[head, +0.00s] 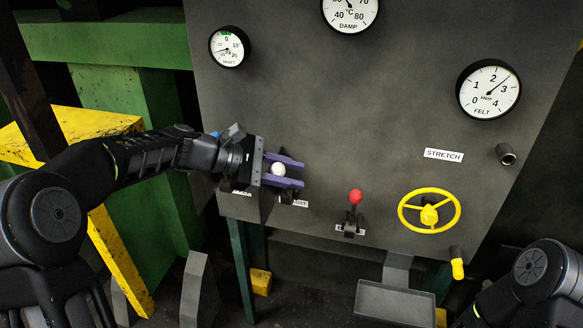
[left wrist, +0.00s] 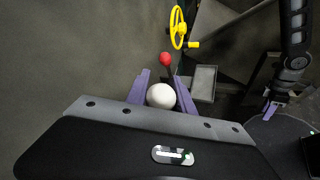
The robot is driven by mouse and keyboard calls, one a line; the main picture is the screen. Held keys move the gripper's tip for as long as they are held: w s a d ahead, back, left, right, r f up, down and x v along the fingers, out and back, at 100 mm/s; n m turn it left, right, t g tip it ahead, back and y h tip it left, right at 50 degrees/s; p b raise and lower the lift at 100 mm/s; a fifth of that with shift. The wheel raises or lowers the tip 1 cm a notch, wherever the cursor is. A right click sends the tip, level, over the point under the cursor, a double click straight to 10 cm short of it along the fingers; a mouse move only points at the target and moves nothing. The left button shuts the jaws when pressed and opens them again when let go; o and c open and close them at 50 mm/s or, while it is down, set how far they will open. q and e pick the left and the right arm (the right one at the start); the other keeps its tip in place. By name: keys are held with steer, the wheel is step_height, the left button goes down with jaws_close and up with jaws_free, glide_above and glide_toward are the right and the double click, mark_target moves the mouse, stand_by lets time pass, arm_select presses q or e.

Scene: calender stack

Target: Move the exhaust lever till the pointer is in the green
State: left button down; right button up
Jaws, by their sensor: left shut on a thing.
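The exhaust lever's white ball knob (head: 278,169) stands out from the grey panel, above a partly hidden label. My left gripper (head: 285,174) has its purple fingers shut on this knob, one above and one below in the head view. The knob also shows between the fingers in the left wrist view (left wrist: 161,96). The lever's shaft is mostly hidden. The draft gauge (head: 229,47) at upper left has a small green band at its top by the 0. Its pointer seems to lie to the left and slightly down, outside the green. My right gripper (left wrist: 270,109) shows small in the left wrist view.
A red-knobbed lever (head: 355,197) stands right of my left gripper. Further right is a yellow handwheel (head: 429,211) with a handle below. The damp gauge (head: 350,12) and felt gauge (head: 489,89) are higher up. A grey tray (head: 395,302) juts out below.

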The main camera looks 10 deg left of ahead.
arm_select(q)
steer(key=c, duration=1.1)
jaws_free()
steer(key=b+v, duration=0.1)
steer(key=v, duration=0.6)
steer(key=shift+s+a+r+b, duration=0.15)
steer(key=shift+s+a+b, duration=0.1)
steer(key=shift+a+b, duration=0.05)
